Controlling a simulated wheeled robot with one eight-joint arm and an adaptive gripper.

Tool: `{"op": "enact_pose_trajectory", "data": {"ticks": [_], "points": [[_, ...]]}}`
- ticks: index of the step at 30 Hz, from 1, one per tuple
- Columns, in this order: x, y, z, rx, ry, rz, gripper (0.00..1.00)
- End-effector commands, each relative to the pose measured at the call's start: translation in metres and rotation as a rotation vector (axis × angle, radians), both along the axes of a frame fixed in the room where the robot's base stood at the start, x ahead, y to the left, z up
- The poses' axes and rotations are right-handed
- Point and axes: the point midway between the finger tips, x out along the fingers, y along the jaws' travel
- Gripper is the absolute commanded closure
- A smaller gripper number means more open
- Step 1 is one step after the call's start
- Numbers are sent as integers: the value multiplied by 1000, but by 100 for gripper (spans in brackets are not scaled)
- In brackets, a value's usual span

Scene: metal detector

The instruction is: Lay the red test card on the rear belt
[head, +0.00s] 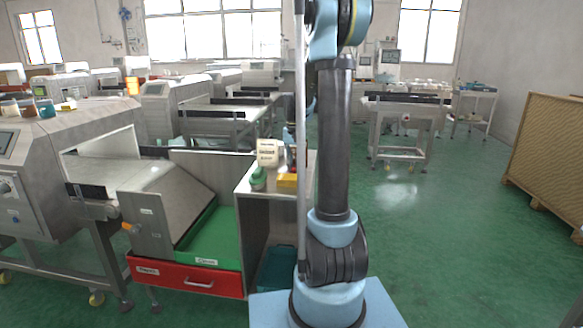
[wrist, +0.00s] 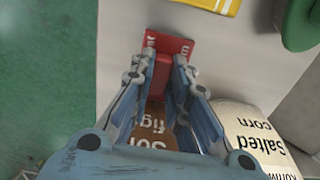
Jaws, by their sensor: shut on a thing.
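In the wrist view the red test card (wrist: 168,45), with white lettering, sits between the fingertips of my gripper (wrist: 163,68). The fingers are shut on it, with the grey cabinet top below; contact between card and cabinet top is unclear. In the head view, my gripper is mostly hidden behind my arm, above the cabinet top (head: 243,187). A grey belt (head: 115,172) runs out of the near metal detector (head: 40,175). Another belt (head: 215,112) lies farther back; I cannot tell for sure which one is the rear belt.
On the cabinet top stand a white salted corn bag (head: 267,152), also in the wrist view (wrist: 255,135), and a green container (head: 258,178). A yellow object (head: 287,180) lies near its front. A brown pouch (wrist: 152,135) shows between my fingers. Green floor (head: 440,220) is clear at right.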

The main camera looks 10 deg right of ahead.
Motion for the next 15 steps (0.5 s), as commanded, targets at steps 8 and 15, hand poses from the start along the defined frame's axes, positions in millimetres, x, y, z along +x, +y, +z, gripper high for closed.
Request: {"op": "enact_pose_trajectory", "data": {"ticks": [8,15], "points": [[0,0,-4,0,0,0,100],[0,0,-5,0,0,0,64]]}}
